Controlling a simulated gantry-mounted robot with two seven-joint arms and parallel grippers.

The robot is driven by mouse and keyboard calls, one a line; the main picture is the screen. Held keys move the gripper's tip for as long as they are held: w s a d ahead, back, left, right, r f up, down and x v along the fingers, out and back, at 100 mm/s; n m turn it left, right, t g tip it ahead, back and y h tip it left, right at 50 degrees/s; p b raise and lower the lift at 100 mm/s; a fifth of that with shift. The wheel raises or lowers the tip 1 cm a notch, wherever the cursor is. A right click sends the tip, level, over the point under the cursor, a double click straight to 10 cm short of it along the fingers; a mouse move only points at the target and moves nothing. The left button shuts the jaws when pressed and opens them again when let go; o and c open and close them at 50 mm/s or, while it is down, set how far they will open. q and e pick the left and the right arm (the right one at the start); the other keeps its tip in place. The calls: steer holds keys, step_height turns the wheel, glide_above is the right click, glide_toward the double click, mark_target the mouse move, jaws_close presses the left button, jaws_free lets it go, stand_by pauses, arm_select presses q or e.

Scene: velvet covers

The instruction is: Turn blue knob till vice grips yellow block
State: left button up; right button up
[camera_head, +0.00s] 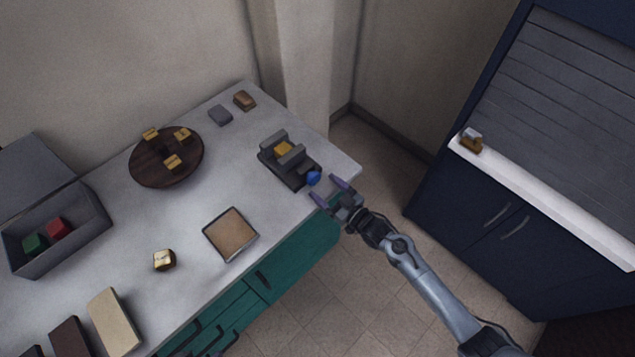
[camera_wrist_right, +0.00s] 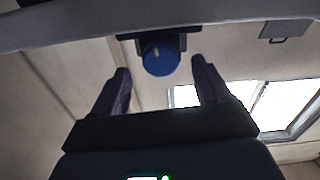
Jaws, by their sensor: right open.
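The dark grey vice (camera_head: 270,158) stands near the right end of the counter, with the yellow block (camera_head: 284,147) between its jaws. I cannot tell whether the jaws touch the block. The blue knob (camera_head: 314,178) is on the vice's end facing my right arm. My right gripper (camera_head: 329,190) is open, just off the counter's edge, with its fingers pointing at the knob. In the right wrist view the knob (camera_wrist_right: 161,58) shows ahead, between and beyond the open fingertips (camera_wrist_right: 160,75), with a pale mark on its face. My left gripper is not in view.
The pale counter (camera_head: 200,215) also holds a round dark board (camera_head: 150,172) with small blocks, a square tan tray (camera_head: 230,250) and a grey box (camera_head: 85,235) with red and green blocks. A dark blue cabinet (camera_head: 455,200) stands to the right across open floor.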

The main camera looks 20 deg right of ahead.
mark_target(316, 181)
steer(key=shift+x, duration=1.9)
steer(key=c, duration=1)
steer(key=shift+c, duration=0.2)
steer(key=shift+m, duration=0.4)
steer(key=shift+r+m+p, duration=0.1)
steer(key=shift+m+p, duration=0.5)
steer(key=shift+m, duration=0.3)
steer(key=shift+m+p, duration=0.45)
steer(key=shift+m, duration=0.65)
steer(key=shift+m+p, duration=0.3)
steer(key=shift+m, duration=0.5)
